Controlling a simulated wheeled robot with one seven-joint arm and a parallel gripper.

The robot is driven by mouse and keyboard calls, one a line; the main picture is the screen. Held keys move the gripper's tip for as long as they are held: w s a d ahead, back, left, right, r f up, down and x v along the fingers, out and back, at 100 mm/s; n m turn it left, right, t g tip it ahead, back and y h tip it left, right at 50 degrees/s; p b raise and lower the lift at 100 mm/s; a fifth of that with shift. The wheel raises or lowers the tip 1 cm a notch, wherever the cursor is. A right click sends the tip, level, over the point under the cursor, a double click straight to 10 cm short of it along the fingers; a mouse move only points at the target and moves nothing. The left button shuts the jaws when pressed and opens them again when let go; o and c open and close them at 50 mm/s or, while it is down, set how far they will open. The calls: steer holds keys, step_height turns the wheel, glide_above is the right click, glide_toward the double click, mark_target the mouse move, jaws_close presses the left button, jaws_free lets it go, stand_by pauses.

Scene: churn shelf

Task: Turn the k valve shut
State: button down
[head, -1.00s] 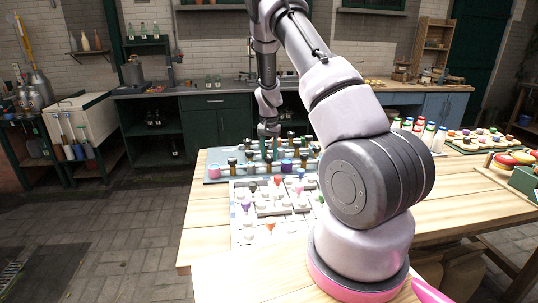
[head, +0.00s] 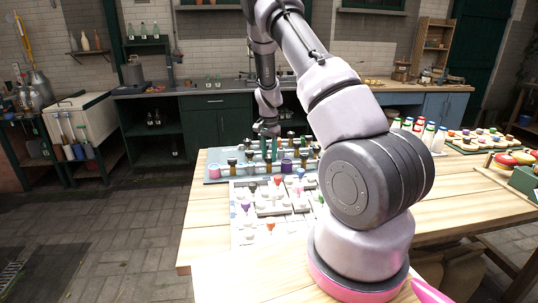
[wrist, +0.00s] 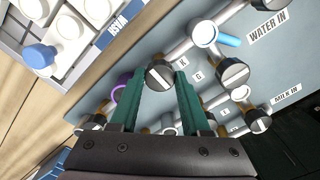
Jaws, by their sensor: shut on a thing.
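In the wrist view, my gripper (wrist: 160,78) has its two green fingers closed on either side of a dark round valve knob with a pale mark on its face, the k valve (wrist: 159,74). The letter K is printed on the panel just right of it. In the head view, my gripper (head: 269,146) points down at the far part of the bench, over the grey-blue valve panel (head: 214,180). The k valve cannot be made out there. The lower parts of the knob are hidden by the fingers.
Several similar knobs stand close by, one beside the letter G (wrist: 234,73). A pipe with a white collar (wrist: 205,34) and a blue lever lies toward WATER IN. A white tray (head: 237,236) with small fittings lies in front of the panel.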

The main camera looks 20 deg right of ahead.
steer(key=shift+c, duration=1.8)
jaws_free()
step_height(320, 180, up, 11)
steer(key=shift+f, duration=0.1)
step_height(320, 180, up, 11)
steer(key=n+t+y, duration=0.1)
steer(key=t, duration=0.1)
glide_above(269, 156)
steer(key=s+a, duration=0.2)
steer(key=s, duration=0.3)
steer(key=s+a+r+n+t+y, duration=0.1)
steer(key=s+a+r+n, duration=0.15)
steer(key=s+r, duration=0.65)
steer(key=s+a+r+n+t, duration=0.2)
steer(key=s+r, duration=0.1)
steer(key=s, duration=0.6)
steer(key=s+a+r+n+t, duration=0.1)
steer(key=s+r, duration=0.3)
steer(key=s, duration=0.6)
steer(key=shift+s+a+r+n+t, duration=0.25)
steer(key=shift+a+n+t, duration=0.15)
steer(key=shift+t, duration=0.2)
